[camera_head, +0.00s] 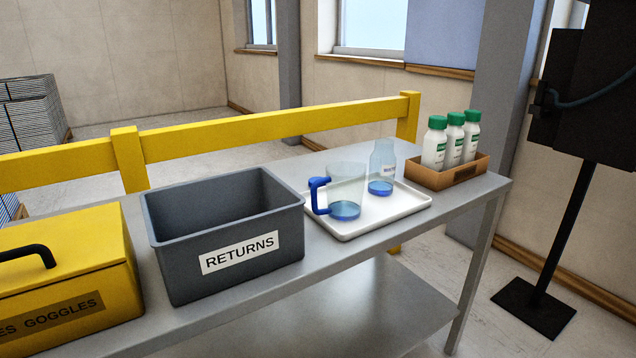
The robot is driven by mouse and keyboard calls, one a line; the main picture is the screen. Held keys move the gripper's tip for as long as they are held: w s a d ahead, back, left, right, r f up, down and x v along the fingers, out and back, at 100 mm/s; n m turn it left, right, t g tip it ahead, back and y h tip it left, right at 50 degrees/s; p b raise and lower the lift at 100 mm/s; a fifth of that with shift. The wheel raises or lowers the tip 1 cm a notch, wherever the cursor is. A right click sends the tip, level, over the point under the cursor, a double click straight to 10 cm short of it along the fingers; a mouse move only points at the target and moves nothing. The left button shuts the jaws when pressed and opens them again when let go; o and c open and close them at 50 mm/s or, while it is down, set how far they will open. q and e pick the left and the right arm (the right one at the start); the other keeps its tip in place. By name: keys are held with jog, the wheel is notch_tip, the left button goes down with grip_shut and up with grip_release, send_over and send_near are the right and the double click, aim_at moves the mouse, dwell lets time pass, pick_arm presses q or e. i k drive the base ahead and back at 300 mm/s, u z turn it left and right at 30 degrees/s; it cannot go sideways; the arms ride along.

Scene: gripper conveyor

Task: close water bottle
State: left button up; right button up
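A clear bottle (382,170) with a pale label and blue liquid at its bottom stands upright on a white tray (400,212). I see no cap on its neck. A clear pitcher (346,190) with a blue handle and a little blue liquid stands on the same tray, to the left of the bottle. Three white bottles with green caps (455,142) stand in a brown box (440,178) to the right of the tray. Neither of my grippers is in view.
A grey bin (175,260) marked RETURNS and a yellow goggles box (70,270) with a black handle stand left of the tray on the grey metal table (345,262). A yellow rail (270,125) runs behind the table. A black stand (560,240) is at right.

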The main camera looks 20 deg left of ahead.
aim_at(383, 160)
jog(key=z, duration=1.25)
jog(key=i, duration=0.85)
jog(key=u, duration=1.7)
